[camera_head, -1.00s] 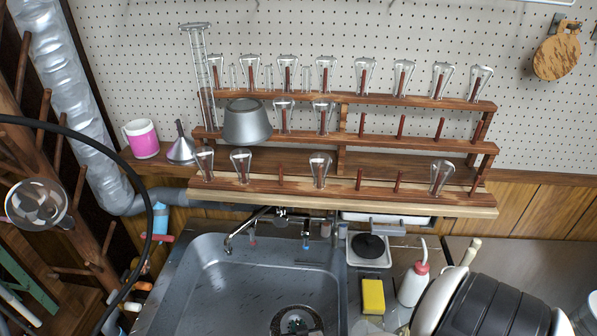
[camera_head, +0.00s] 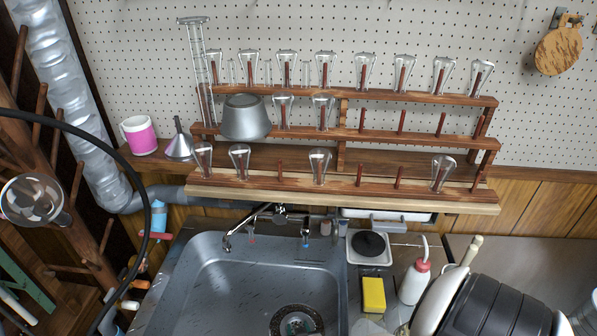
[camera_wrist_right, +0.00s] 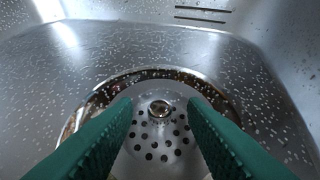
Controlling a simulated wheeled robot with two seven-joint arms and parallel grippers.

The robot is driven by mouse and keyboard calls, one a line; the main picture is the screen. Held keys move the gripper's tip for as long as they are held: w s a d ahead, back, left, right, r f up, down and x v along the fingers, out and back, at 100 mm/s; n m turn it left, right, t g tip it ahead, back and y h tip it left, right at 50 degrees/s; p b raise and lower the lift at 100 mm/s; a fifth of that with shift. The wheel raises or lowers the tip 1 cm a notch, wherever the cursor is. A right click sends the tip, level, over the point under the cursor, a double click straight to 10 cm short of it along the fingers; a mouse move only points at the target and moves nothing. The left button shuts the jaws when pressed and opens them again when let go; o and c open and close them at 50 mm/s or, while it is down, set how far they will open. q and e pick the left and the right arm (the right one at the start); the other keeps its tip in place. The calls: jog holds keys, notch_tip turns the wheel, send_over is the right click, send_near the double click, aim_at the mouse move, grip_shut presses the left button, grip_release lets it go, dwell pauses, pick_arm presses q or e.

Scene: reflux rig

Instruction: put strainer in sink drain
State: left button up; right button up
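The strainer (camera_wrist_right: 160,140) is a metal disc with several holes and a round knob (camera_wrist_right: 159,108) at its middle. It lies within the shiny drain ring (camera_wrist_right: 100,97) in the sink floor; I cannot tell if it is fully seated. My right gripper (camera_wrist_right: 160,103) has green ridged fingers. They stand apart on either side of the knob, with a clear gap to it, so it is open and empty. In the head view the drain (camera_head: 276,322) is at the bottom edge, with pale and greenish parts in it. My left gripper is not in view.
The grey sink (camera_head: 215,285) has a faucet (camera_head: 229,240) at its back edge. A yellow sponge (camera_head: 373,294), a white bottle (camera_head: 413,284) and a dark ribbed drum-like thing (camera_head: 500,305) stand to its right. A wooden rack (camera_head: 340,190) with glassware stands behind. The sink floor around the drain is clear.

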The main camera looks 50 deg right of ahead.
jog(key=shift+r, duration=0.2)
jog(key=p+v, duration=0.1)
jog(key=v, duration=1)
jog(key=shift+a, duration=0.1)
jog(key=shift+s+a+r, duration=0.2)
jog(key=shift+s+r, duration=0.1)
